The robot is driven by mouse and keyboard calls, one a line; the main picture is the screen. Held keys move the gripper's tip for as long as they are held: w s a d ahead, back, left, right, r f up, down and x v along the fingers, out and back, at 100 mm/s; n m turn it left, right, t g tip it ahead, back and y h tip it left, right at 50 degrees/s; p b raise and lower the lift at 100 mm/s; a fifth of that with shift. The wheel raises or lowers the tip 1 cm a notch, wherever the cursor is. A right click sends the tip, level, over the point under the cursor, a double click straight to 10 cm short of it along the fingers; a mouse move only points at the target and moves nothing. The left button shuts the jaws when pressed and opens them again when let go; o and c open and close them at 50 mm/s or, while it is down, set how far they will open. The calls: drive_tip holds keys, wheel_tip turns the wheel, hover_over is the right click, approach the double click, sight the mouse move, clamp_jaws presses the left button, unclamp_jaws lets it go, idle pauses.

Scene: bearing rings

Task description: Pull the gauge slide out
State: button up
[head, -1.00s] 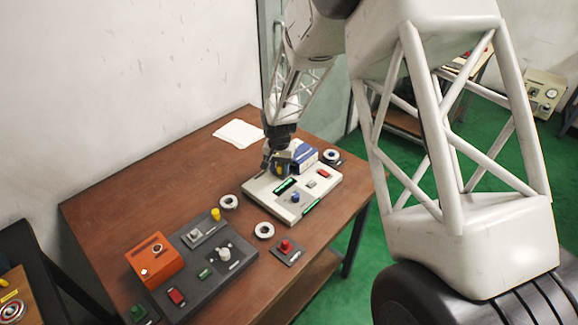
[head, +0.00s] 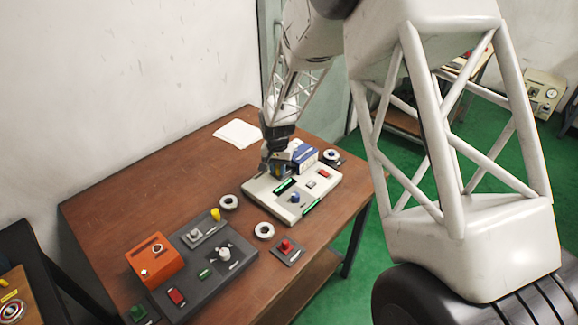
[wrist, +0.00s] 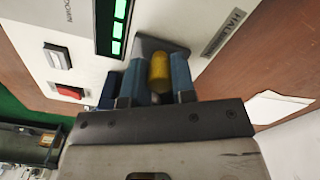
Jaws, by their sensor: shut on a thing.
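A white panel (head: 257,186) stands on the far right part of the brown table; it also fills the upper left of the wrist view (wrist: 80,20). My gripper (head: 272,168) is at the panel's far left edge. In the wrist view my gripper (wrist: 156,80) has its two blue fingers on either side of a yellow knob (wrist: 159,72), shut on it. The knob stands at a dark grey plate (wrist: 160,46) by the panel's edge, which I take as the gauge slide. The fingers hide part of the plate.
A blue and white box (head: 304,157) stands close behind my gripper. Rings (head: 264,230) and a dark control box (head: 210,260) lie nearer. The table's left is clear.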

drive_tip(key=shift+s+a, duration=3.65)
drive_tip(key=shift+a, duration=0.05)
drive_tip(key=shift+o, duration=0.2)
drive_tip(key=shift+s+a, duration=0.15)
drive_tip(key=shift+a, duration=0.05)
drive_tip(key=shift+o, duration=0.2)
drive_tip(key=o, duration=0.5)
drive_tip(key=shift+o, duration=0.2)
drive_tip(key=shift+r, duration=0.1)
wheel_tip(320, 180, up, 7)
drive_tip(key=shift+d, duration=0.1)
idle(0.3)
